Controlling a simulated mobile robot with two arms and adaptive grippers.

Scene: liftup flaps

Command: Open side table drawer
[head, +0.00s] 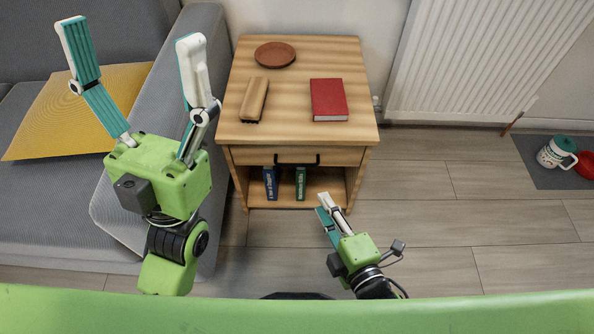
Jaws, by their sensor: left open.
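The wooden side table (235,92) stands against the wall in the middle of the head view. Its drawer front (250,155) sits flush under the top, so the drawer looks closed. A dark bar handle (297,164) is on the drawer front. My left gripper (131,40) is wide open and empty, raised over the sofa to the left of the table. My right gripper (322,204) is low in front of the table, right of centre, below and apart from the handle. Its fingers look close together, but their gap is hard to judge from this angle.
On the table top are a brown plate (275,55), a tan oblong case (254,100) and a red book (328,100). Books (300,184) stand on the open shelf below. A grey sofa (110,215) borders the left side.

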